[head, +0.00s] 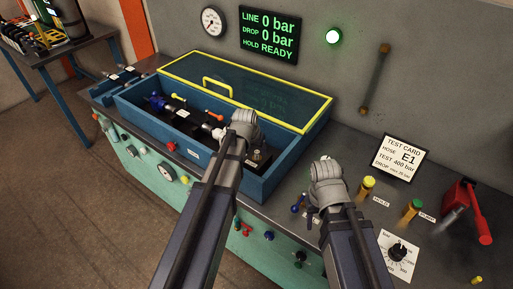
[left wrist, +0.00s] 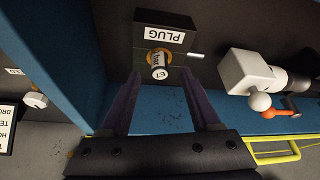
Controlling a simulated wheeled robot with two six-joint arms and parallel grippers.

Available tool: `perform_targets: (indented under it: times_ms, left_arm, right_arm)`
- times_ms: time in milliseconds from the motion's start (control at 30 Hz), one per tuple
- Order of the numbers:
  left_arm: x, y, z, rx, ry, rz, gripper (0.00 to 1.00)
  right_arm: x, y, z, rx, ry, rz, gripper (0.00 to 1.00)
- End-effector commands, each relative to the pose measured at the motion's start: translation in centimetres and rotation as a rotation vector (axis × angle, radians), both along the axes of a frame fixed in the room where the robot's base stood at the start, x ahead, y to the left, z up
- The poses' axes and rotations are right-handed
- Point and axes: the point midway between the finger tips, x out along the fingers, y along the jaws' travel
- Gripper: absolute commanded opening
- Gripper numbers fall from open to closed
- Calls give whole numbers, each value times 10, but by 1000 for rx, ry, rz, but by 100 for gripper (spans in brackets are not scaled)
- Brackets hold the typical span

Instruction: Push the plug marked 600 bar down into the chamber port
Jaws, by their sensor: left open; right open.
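In the left wrist view a small plug (left wrist: 159,66) with a white label reading "E7" and "bar" stands at a brass collar (left wrist: 152,54) on a dark block (left wrist: 146,20) labelled PLUG. The number before "bar" is not readable. My left gripper (left wrist: 163,88) is open, with a finger on either side below the plug and nothing clearly held. In the head view my left gripper (head: 243,122) reaches over the open blue chamber (head: 285,172), and my arm hides part of its inside. My right gripper (head: 327,172) is over the bench, right of the chamber; its fingertips are not clear.
The chamber's yellow-edged lid (head: 270,95) stands raised at the back. A white fitting (left wrist: 247,78) and an orange lever (left wrist: 282,113) lie right of the plug.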

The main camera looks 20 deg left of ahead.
Motion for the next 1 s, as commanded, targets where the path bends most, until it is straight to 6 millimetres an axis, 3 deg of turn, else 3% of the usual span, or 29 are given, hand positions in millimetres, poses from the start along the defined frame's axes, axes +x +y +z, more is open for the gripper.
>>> perform_targets:
  times_ms: [33,100,300,1000]
  left_arm:
    - [-4,0,14,0,0,0,63]
    - [-8,1,24,0,0,0,63]
    - [-16,2,42,0,0,0,63]
    - [-17,1,42,0,0,0,63]
  right_arm:
    - [0,0,14,0,0,0,50]
    - [0,0,24,0,0,0,50]
    - [0,0,42,0,0,1,50]
    - [0,0,42,0,0,1,50]
